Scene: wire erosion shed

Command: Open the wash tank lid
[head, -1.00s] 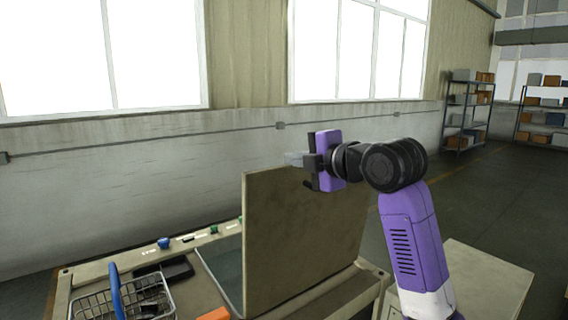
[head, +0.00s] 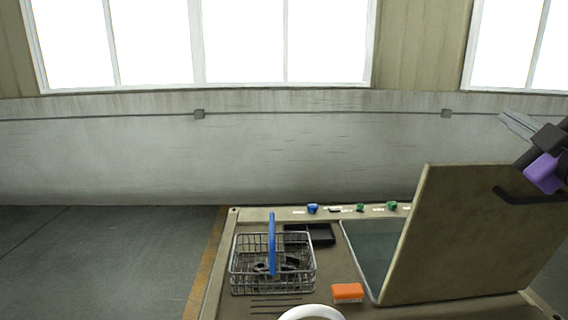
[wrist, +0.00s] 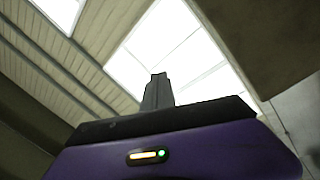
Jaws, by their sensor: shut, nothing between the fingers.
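The wash tank lid (head: 450,235) is a flat tan panel standing raised and tilted up at the right of the head view. A dark handle (head: 530,196) is on its face. The tank opening (head: 373,247) shows to its left, with greyish liquid or glass-like surface inside. My gripper (head: 515,124) is at the upper right edge, above the lid's top edge, its fingers together and empty. In the wrist view the closed fingers (wrist: 157,92) point up toward the windows and roof. I cannot tell whether the gripper touches the lid.
On the bench (head: 228,275) left of the tank stand a wire basket (head: 272,278) with a blue handle and dark parts, a black tray (head: 318,234) and an orange brush (head: 347,291). Coloured knobs (head: 312,208) line the back edge. Open floor (head: 100,260) lies to the left.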

